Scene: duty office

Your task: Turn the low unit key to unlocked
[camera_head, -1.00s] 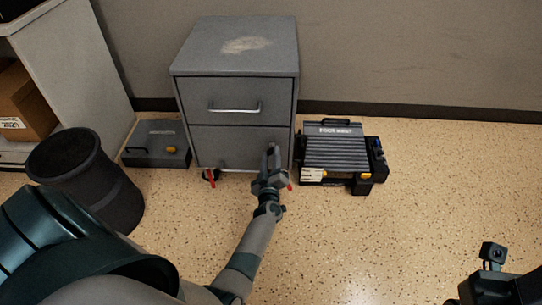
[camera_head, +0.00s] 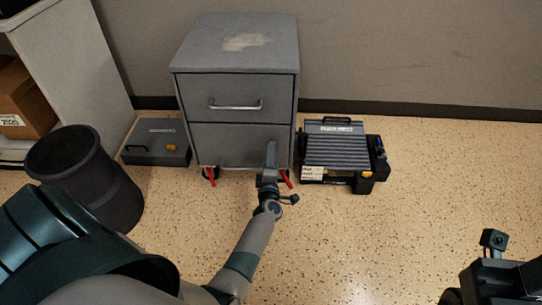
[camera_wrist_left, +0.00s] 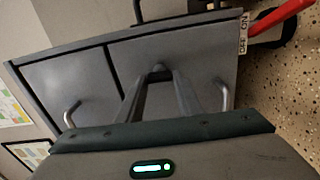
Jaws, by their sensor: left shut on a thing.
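The low unit is a grey two-drawer cabinet (camera_head: 235,95) against the wall; it also shows tilted in the left wrist view (camera_wrist_left: 75,85). My left gripper (camera_head: 270,146) is at the right part of its lower drawer front, seen nearly edge-on. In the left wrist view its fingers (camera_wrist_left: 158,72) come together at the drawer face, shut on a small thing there. That is where the key would be, but the fingertips hide nearly all of it, so its angle cannot be read. My right gripper's fingers are not visible.
Red caster levers (camera_head: 211,176) stick out under the cabinet, with an OFF/ON label (camera_wrist_left: 243,33) by one. A black bin (camera_head: 90,180) and grey case (camera_head: 158,142) stand left, a ribbed grey case (camera_head: 335,150) right. The right floor is clear.

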